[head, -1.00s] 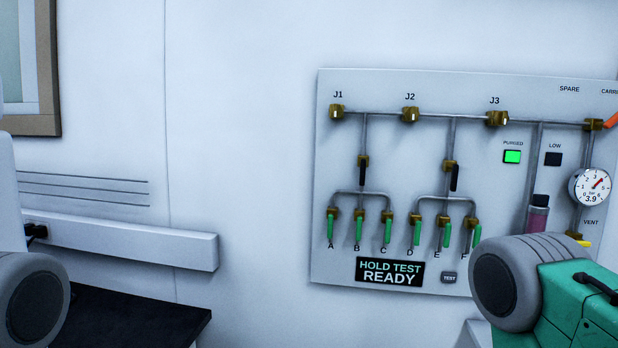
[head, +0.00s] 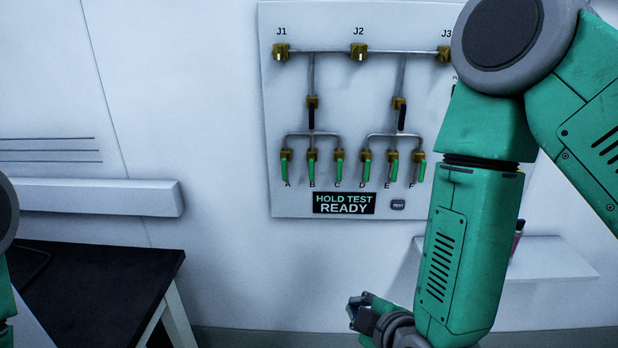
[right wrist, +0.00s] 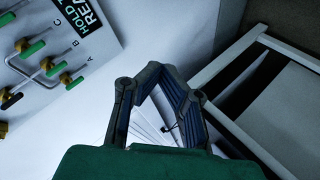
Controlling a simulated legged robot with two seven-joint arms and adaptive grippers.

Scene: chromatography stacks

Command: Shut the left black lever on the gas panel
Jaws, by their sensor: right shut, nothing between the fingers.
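The gas panel (head: 355,82) hangs on the wall in the head view. Its left black lever (head: 311,118) points straight down, in line with the pipe below J1. It also shows in the right wrist view (right wrist: 12,101), at the left edge. My left gripper is out of view.
Green levers (head: 312,162) sit in a row below the black ones, above the HOLD TEST READY display (head: 344,203). A dark-topped table (head: 85,290) stands at lower left. A white shelf (head: 555,262) is at right. My right arm hides the panel's right part.

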